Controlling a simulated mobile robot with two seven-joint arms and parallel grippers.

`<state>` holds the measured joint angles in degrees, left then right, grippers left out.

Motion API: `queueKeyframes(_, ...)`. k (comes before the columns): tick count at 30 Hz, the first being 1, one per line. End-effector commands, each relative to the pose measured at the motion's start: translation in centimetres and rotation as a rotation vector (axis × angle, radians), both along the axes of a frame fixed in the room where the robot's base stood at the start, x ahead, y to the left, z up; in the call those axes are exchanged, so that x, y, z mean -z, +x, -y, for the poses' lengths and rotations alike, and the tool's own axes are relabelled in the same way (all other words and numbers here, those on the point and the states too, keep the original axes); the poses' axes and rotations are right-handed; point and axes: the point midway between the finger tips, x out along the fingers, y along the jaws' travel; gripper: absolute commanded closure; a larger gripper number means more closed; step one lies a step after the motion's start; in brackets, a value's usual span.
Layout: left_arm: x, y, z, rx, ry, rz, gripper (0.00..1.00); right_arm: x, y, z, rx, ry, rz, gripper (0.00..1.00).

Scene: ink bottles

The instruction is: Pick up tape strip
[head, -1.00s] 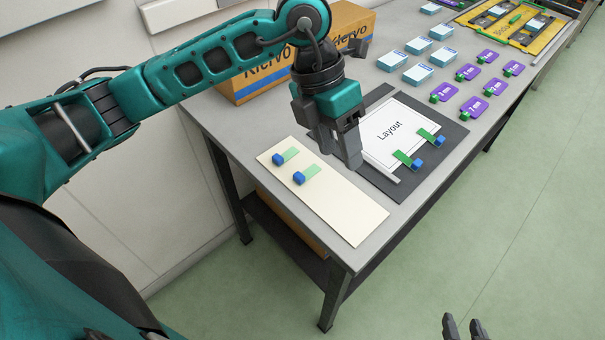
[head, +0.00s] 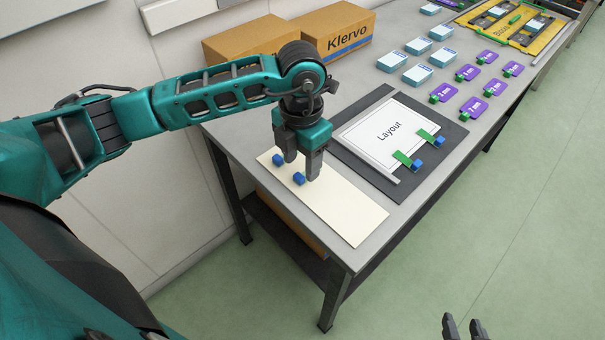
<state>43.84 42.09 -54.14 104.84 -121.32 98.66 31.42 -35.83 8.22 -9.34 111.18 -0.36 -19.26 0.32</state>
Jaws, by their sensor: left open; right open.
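Two tape strips with blue end blocks lie on a cream board at the table's near left. The blue ends of the left strip (head: 277,160) and the right strip (head: 299,179) show in the head view; their green parts are hidden behind my gripper. My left gripper (head: 301,168) is open, pointing down over the strips, with its fingers beside the blue ends. Whether it touches them I cannot tell. Two more green strips with blue ends (head: 416,167) (head: 438,142) sit on the Layout sheet's edge. My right gripper (head: 465,328) is open and empty at the bottom right, over the floor.
The cream board (head: 345,215) is bare at its near end. The Layout sheet (head: 375,120) lies on a dark mat (head: 392,187). Cardboard boxes (head: 340,28) stand behind. Light blue boxes (head: 416,74), purple cards (head: 472,105) and a yellow tray (head: 505,32) lie farther along.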

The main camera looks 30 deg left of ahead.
Motion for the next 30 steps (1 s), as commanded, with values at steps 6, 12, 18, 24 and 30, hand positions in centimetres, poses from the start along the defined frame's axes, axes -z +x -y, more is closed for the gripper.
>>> queueKeyframes(6,2.8,0.0,0.0,0.001,0.000,-0.001,0.47,-0.1,0.0,0.0,0.000,0.000,0.000,0.57)
queueKeyframes(12,3.0,0.0,0.0,0.001,0.000,0.000,0.47,-0.1,0.0,0.0,0.000,0.000,0.000,0.57)
queueKeyframes(18,3.0,0.0,0.0,0.001,0.000,0.000,0.60,-0.1,0.0,0.0,0.000,0.000,0.000,0.57)
queueKeyframes(24,3.0,0.1,0.0,0.000,0.000,0.000,0.79,-0.1,0.0,0.0,0.000,0.000,0.000,0.57)
queueKeyframes(30,3.0,0.0,0.0,0.000,0.000,0.000,0.90,-0.1,0.0,0.0,0.000,0.000,0.000,0.57)
